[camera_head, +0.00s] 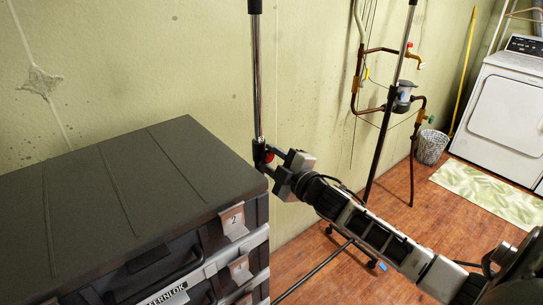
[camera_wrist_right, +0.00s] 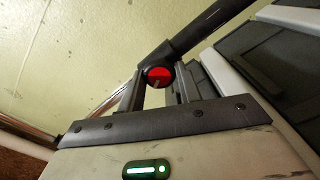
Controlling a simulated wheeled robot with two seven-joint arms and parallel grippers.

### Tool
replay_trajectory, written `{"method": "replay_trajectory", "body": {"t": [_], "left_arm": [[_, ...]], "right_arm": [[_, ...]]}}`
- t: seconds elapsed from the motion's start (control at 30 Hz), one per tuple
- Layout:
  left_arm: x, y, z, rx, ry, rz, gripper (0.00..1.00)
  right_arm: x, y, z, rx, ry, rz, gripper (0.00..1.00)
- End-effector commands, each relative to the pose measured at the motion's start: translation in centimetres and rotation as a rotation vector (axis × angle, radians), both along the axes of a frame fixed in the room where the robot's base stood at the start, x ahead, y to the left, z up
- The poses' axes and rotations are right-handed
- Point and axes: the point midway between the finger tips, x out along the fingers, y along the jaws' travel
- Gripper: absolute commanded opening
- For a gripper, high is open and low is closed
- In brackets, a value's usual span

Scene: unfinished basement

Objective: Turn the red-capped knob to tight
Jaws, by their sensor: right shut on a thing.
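The red-capped knob (camera_head: 268,157) sits on the side of a black collar on an upright pole (camera_head: 257,85), mostly covered by my gripper in the head view. In the right wrist view the round red cap (camera_wrist_right: 159,76) faces me, with a small pale mark near its lower edge. My right gripper (camera_head: 273,166) reaches in from the lower right and is shut on the knob. In the right wrist view its fingers (camera_wrist_right: 161,86) stand on both sides of the cap. My left gripper is in neither view.
A dark case stack (camera_head: 150,165) with latches stands close left of the pole and hides its lower part. A second stand (camera_head: 382,140) and wall pipes (camera_head: 355,85) are behind my arm. A wire basket (camera_head: 431,148) and white appliance (camera_head: 505,105) stand farther right.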

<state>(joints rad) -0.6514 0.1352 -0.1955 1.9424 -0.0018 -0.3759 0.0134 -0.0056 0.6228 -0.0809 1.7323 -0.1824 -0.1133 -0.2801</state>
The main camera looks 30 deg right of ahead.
Motion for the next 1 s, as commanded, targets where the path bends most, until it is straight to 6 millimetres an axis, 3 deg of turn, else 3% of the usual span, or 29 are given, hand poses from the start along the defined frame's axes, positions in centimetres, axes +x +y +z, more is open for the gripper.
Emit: {"method": "replay_trajectory", "body": {"t": [0.5, 1.0], "left_arm": [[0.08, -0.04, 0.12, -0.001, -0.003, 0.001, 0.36], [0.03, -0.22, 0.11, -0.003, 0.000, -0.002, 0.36]], "right_arm": [[0.01, -0.08, 0.05, 0.380, 0.029, -0.001, 0.11], [0.01, -0.08, 0.05, 0.478, 0.038, -0.001, 0.11]]}}
